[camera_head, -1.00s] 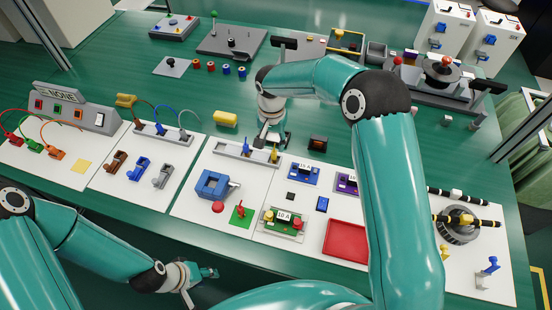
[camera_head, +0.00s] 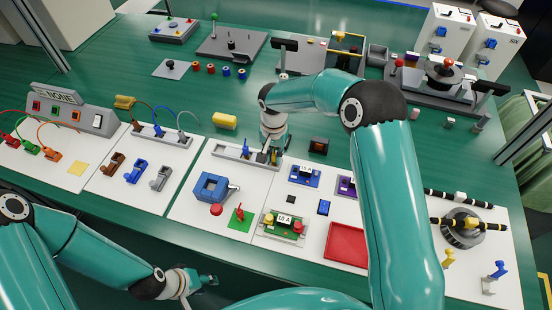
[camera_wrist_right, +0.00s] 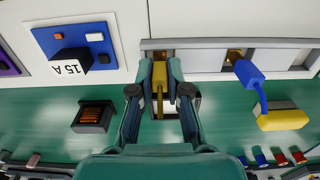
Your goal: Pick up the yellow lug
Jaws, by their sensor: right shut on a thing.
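The yellow lug (camera_wrist_right: 160,75) stands in the grey slotted holder (camera_wrist_right: 205,44) in the right wrist view, between the two fingers of my right gripper (camera_wrist_right: 160,70). The fingers are shut on it from both sides. In the head view my right gripper (camera_head: 271,152) is at the right end of the same holder (camera_head: 224,150) and mostly covers the lug. A blue lug (camera_wrist_right: 248,73) stands in the holder beside it, clear of the fingers. My left gripper (camera_head: 208,280) hangs off the table's front edge, away from the lugs; its jaw opening is too small to tell.
A yellow block (camera_wrist_right: 282,117) and a black box with a copper-coloured inside (camera_wrist_right: 93,116) lie near the holder. A blue board with a 15 A block (camera_wrist_right: 78,50) is on one side. A red tray (camera_head: 346,244) and a blue vise-like block (camera_head: 211,187) are on the white panels.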

